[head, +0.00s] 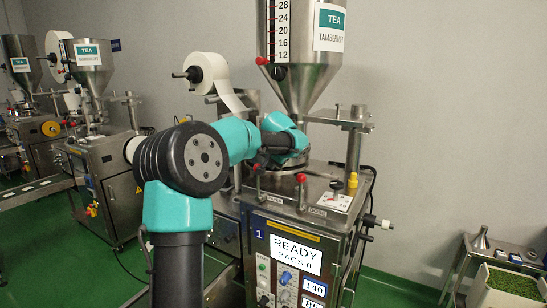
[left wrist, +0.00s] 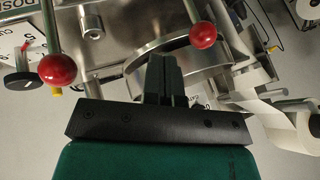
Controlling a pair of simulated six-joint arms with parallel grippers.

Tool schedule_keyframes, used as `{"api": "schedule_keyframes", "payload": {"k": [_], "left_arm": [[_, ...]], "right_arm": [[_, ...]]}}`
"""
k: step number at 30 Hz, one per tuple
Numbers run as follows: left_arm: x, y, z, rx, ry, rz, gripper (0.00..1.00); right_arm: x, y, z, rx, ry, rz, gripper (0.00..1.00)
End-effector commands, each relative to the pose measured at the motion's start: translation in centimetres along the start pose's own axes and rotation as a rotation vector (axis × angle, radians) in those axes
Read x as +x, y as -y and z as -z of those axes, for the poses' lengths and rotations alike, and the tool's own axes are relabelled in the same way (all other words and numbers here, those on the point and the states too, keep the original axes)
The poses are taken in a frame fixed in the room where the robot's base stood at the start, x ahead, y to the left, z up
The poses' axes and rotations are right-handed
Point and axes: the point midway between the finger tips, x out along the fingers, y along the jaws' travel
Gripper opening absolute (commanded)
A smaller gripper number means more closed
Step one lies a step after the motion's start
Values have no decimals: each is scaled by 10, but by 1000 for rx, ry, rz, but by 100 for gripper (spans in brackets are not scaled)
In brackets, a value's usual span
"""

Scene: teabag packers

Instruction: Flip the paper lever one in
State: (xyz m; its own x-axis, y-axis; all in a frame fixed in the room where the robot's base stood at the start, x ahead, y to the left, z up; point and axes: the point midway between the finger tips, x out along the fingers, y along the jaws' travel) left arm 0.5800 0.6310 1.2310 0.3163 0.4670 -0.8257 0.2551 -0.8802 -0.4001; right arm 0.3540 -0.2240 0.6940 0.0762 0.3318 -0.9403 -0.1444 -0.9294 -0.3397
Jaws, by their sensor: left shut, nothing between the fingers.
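Machine one (head: 292,253) has a READY screen and two red-knobbed levers beside the printed labels. The left one, by the PAPER label, is the paper lever (head: 257,168), close to my left gripper (head: 263,156). The dose lever (head: 301,178) stands upright to its right. In the left wrist view the paper lever's red knob (left wrist: 203,35) is right of my shut, empty fingers (left wrist: 164,65), apart from them in the picture. The dose lever's knob (left wrist: 57,70) is at the left. The lever feet are partly hidden. My right gripper is not in view.
The hopper (head: 300,75) rises behind the levers. A paper roll (head: 208,74) hangs at the upper left, and a white dial plate (head: 334,201) sits right of the levers. Another machine (head: 105,185) stands left. A tray (head: 508,285) lies at the lower right.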

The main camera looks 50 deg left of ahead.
Motion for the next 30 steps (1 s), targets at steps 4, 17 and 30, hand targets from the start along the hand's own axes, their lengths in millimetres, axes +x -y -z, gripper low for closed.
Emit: {"api": "schedule_keyframes", "payload": {"k": [4, 17, 30], "left_arm": [[27, 0, -1, -1, 3, 0, 0], [50, 32, -3, -1, -1, -1, 0], [50, 35, -4, -6, 0, -6, 0]], "right_arm": [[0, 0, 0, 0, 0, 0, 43], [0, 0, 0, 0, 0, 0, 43], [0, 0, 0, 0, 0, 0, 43]]}}
